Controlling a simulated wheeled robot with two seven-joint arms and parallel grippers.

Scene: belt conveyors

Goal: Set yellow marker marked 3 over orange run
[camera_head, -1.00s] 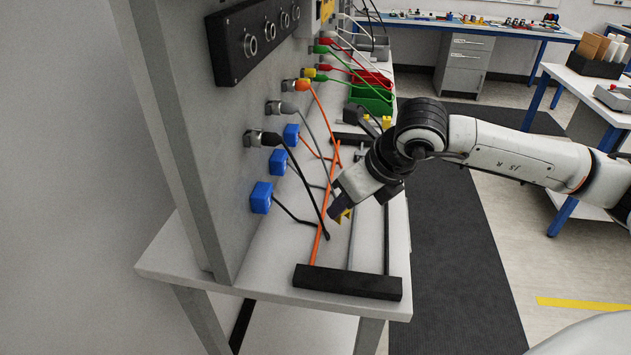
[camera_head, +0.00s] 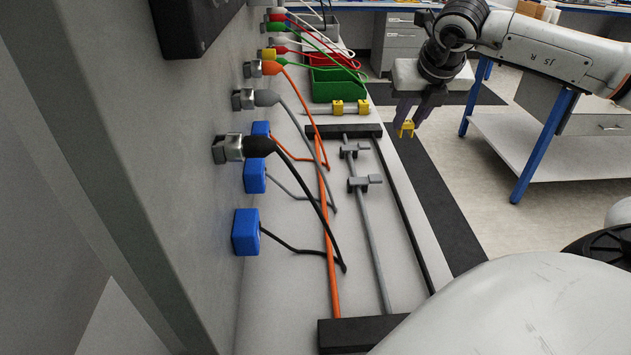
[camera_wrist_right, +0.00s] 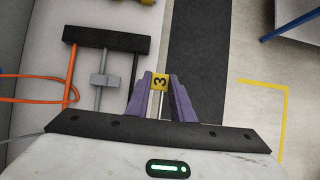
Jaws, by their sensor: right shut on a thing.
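The yellow marker marked 3 (camera_wrist_right: 159,82) is between the purple fingers of my right gripper (camera_wrist_right: 165,95) in the right wrist view. In the head view the same yellow marker (camera_head: 407,129) hangs below my right gripper (camera_head: 413,112), to the right of the bench edge. My right gripper is shut on it. The orange run (camera_head: 328,240) is a straight orange cable between two black end blocks; it also shows in the right wrist view (camera_wrist_right: 73,62). The marker is apart from it, to its right. My left gripper is not in view.
A grey run (camera_head: 376,245) with grey clips (camera_head: 364,183) lies right of the orange run, and a black run (camera_head: 405,220) beyond it. Several yellow markers (camera_head: 338,107) sit behind the far black block (camera_head: 343,131).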

